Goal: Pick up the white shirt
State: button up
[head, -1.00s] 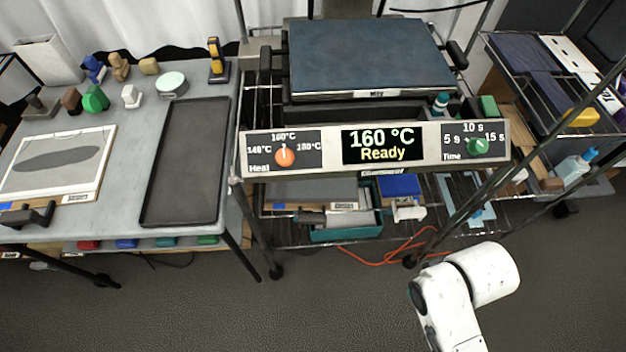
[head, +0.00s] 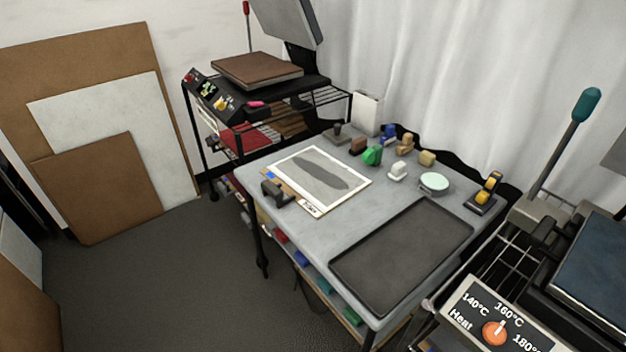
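I cannot make out a white shirt in the head view. My gripper is not in view, and no part of my arm shows. A white-bordered sheet with a grey oval print (head: 345,193) lies on the grey table (head: 290,232). A black tray (head: 378,279) on the same table is empty.
Several small coloured blocks, such as a green one (head: 372,156), stand along the table's back. A heat press with a dial panel (head: 482,330) is at the lower right. A black shelf rack (head: 190,110) and leaning boards (head: 110,95) are behind. Floor (head: 160,285) at left is clear.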

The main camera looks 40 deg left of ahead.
aim_at(310, 177)
jog(key=j+u, duration=0.1)
jog(key=u, duration=0.2)
jog(key=i+j+u, duration=0.1)
jog(key=u, duration=0.25)
jog(key=i+j+u, duration=0.3)
jog(key=i+j, duration=0.15)
jog(key=i+j+u, duration=0.25)
jog(key=i+j, duration=0.55)
jog(key=i, duration=0.2)
